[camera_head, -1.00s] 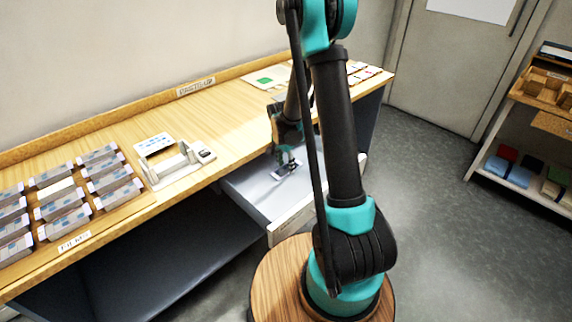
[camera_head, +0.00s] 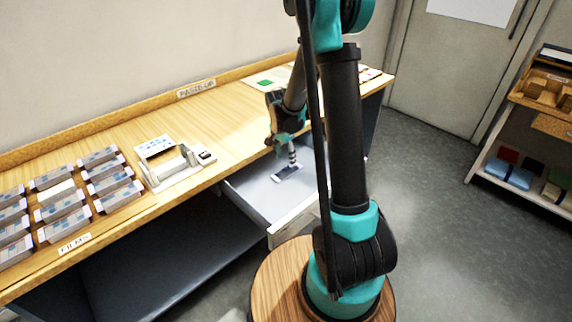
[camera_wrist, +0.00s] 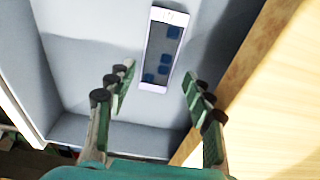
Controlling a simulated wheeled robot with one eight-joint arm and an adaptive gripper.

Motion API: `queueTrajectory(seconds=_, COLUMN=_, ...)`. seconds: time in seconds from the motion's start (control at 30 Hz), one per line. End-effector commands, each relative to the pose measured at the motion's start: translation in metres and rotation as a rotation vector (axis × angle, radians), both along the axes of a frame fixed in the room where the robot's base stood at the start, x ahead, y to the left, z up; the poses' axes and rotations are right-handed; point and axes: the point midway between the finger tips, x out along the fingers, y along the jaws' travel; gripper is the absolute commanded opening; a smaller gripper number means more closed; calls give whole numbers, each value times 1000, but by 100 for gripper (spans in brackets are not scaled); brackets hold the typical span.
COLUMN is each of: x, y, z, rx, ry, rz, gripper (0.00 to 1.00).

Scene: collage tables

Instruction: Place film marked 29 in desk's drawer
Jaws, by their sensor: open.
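The desk's drawer (camera_head: 262,196) is pulled open below the tabletop. A film (camera_head: 287,172), a flat strip with a white edge and dark blue squares, lies on the drawer floor. It also shows in the wrist view (camera_wrist: 163,52), lying flat; its number is too small to read for certain. My gripper (camera_head: 290,158) is above the film inside the drawer opening. In the wrist view my gripper (camera_wrist: 157,85) is open, its fingers apart on either side of the film's near end, with nothing between them in its grasp.
The wooden desk (camera_head: 225,130) carries rows of film stacks (camera_head: 62,205) at the left and a white device (camera_head: 178,165). The tabletop edge (camera_wrist: 245,80) runs close to the right finger. A shelf (camera_head: 535,120) stands at the far right.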

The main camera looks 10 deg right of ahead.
Motion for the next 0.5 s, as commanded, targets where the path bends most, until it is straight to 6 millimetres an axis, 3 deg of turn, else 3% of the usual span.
queueTrajectory(seconds=0.2, x=-3, y=4, z=38, rx=0, ry=0, rz=-1, gripper=52)
queueTrajectory(seconds=0.5, x=-6, y=6, z=66, rx=0, ry=-1, rz=3, gripper=52)
